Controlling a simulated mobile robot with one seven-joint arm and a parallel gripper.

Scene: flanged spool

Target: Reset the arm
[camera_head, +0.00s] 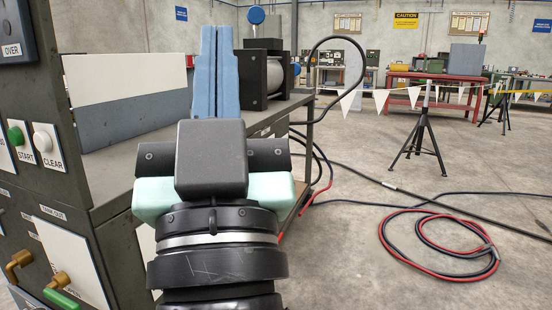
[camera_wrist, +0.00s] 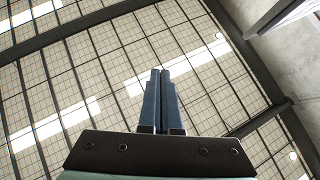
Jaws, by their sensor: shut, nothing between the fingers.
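My gripper (camera_head: 215,72) points upward in the middle left of the head view, with its two blue fingers together and nothing between them. My black wrist and pale green collar show below the fingers. In the wrist view, my gripper (camera_wrist: 161,73) is also shut, its fingers seen against the ceiling (camera_wrist: 70,75) with its beams and bright skylights. No flanged spool can be made out for certain; a black-flanged part with a pale cylinder (camera_head: 275,78) stands on the bench behind my fingers and is partly hidden by them.
A grey machine panel with START and CLEAR buttons (camera_head: 43,139) stands close on the left. The bench (camera_head: 130,150) runs behind my arm. A red and black cable coil (camera_head: 440,245) lies on the floor at right. A black tripod stand (camera_head: 420,140) holds up a flagged rope.

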